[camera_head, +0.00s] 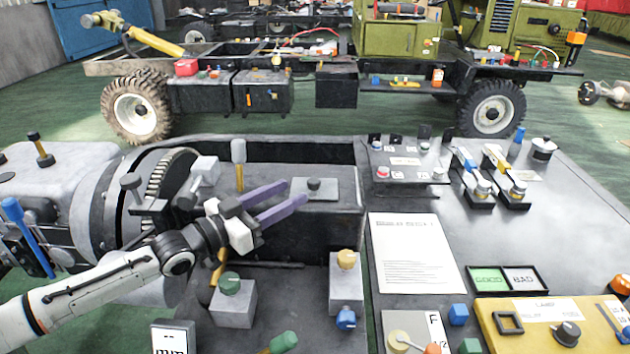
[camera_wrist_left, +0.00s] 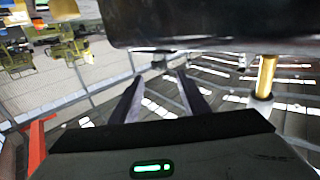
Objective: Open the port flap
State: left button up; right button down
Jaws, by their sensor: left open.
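My left gripper (camera_head: 293,194) has two purple fingers, spread apart with nothing between them. It points right, in front of a grey plate with a small dark knob (camera_head: 315,184) on the black housing. This plate may be the port flap, but no label shows it. The fingertips overlap the plate's left side in the head view; I cannot tell whether they touch it. In the left wrist view the open fingers (camera_wrist_left: 160,80) also show empty, below a large dark blurred body (camera_wrist_left: 210,22). My right gripper is not in view.
A geared drum (camera_head: 165,185) stands close behind the left wrist. An upright grey-topped lever (camera_head: 238,155) stands behind the fingers. A paper sheet (camera_head: 415,255) lies on the right-hand bench.

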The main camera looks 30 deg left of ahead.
aim_at(309, 184)
pick_arm(q)
jog(key=x, duration=0.8)
jog(key=shift+w+d, duration=0.15)
grip_shut()
